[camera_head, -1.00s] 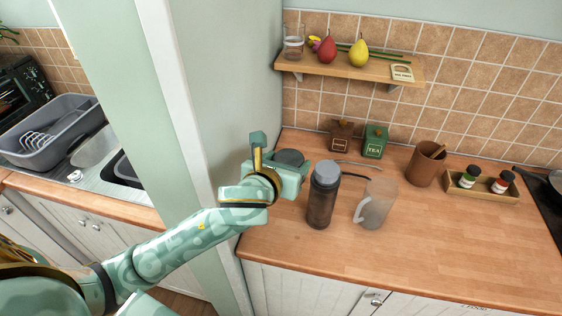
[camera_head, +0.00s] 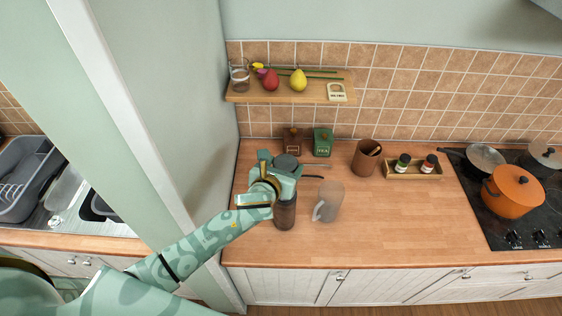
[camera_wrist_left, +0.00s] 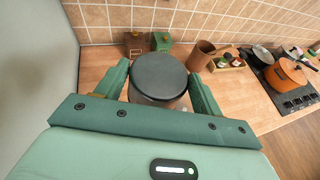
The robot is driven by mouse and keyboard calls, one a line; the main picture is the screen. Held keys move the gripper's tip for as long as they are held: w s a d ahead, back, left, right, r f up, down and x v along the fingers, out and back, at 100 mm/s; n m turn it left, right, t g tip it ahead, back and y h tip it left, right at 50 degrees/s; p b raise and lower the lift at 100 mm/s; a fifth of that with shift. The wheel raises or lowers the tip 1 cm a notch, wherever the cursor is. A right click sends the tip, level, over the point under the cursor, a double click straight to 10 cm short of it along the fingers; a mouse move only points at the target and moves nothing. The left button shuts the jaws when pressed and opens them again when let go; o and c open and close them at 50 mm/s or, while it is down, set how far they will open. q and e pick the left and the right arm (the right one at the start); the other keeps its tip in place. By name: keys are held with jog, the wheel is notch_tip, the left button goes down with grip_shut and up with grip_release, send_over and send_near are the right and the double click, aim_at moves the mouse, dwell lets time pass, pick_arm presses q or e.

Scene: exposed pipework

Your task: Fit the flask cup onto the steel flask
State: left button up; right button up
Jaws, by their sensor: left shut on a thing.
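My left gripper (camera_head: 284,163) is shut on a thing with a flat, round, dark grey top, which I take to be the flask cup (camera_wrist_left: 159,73). In the left wrist view it sits between the two fingers, with a paler grey side showing just below its rim. The head view shows the dark top (camera_head: 286,161) above the counter's left part. I cannot make out a separate steel flask; what lies directly under the cup is hidden. My right gripper is not in view.
A brown see-through bottle (camera_head: 284,215) stands partly behind my left arm. A frosted mug (camera_head: 329,202) is to its right. Brown and green tea boxes (camera_head: 323,142) stand by the tiled wall. A shelf (camera_head: 310,92) hangs above. The counter's right front is clear.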

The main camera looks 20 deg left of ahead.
pick_arm(q)
jog(key=shift+r+p, duration=0.15)
jog(key=shift+p, duration=0.2)
jog(key=shift+f+b, duration=1.45)
jog(key=shift+f, duration=0.7)
jog(key=shift+r+p, duration=0.1)
jog(key=shift+p, duration=0.35)
jog(key=shift+f, duration=0.2)
